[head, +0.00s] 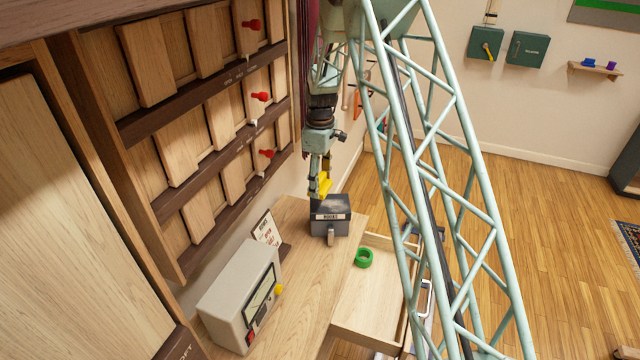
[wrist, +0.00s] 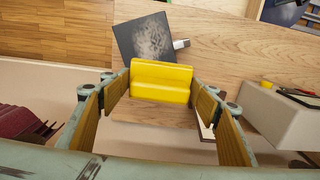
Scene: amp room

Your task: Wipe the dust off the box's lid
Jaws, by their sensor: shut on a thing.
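My gripper (head: 320,186) points down above the wooden desk and is shut on a yellow block-shaped thing (head: 325,184), perhaps a sponge or wiper. In the wrist view the yellow thing (wrist: 161,82) sits between both fingers. The dark grey box (head: 330,224) stands on the desk below, with a label on its front and a latch-like piece. Its lid (wrist: 155,38) shows a pale, patchy dust smear across the middle in the wrist view. The yellow thing overlaps the lid's near edge in that view; I cannot tell whether they touch.
A beige device (head: 240,297) with a yellow knob and a small sign (head: 267,230) stand left of the box on the desk (head: 290,290). An open drawer (head: 372,300) holds a green ring (head: 363,258). A wooden wall rack with red pegs (head: 260,97) rises at left.

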